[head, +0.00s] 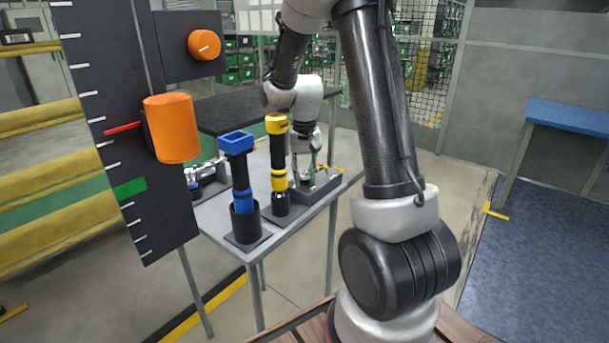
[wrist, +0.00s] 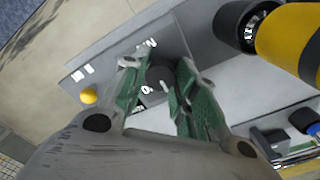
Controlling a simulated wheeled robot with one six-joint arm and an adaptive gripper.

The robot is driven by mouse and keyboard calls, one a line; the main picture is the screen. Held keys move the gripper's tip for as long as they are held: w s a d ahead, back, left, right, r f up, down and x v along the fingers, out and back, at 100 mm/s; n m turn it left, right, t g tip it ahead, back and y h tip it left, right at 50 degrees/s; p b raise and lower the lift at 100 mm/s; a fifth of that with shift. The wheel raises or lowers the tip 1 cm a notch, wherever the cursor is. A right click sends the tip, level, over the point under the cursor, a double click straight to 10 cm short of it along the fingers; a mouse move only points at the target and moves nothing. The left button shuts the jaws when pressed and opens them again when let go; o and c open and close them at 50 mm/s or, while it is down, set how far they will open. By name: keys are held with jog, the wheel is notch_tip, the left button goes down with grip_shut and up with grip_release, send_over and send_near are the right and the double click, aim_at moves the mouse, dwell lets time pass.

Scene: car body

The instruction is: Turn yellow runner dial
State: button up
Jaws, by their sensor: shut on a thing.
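In the head view the dial is hidden by the gripper.
A blue-banded runner (head: 240,178) stands in a holder to the left. A dark panel with an orange cylinder (head: 171,128) and an orange knob (head: 204,44) rises at the left. A yellow round button (wrist: 88,96) sits on the box near the fingers.

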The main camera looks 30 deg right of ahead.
aim_at(305, 177)
jog(key=o, duration=1)
notch_tip(305, 177, up, 12)
dwell(0.3)
jog(key=shift+s+a+r+n+t, duration=0.8)
jog(key=shift+s+r, duration=0.25)
jog(key=shift+s, duration=2.85)
jog(key=shift+s+a+r+n+t, duration=0.65)
jog(key=shift+s+a+r+n, duration=0.3)
jog(key=shift+s, duration=3)
jog(key=shift+s+a+r+n+t, duration=0.8)
jog(key=shift+s+r, duration=0.3)
jog(key=shift+s, duration=2.8)
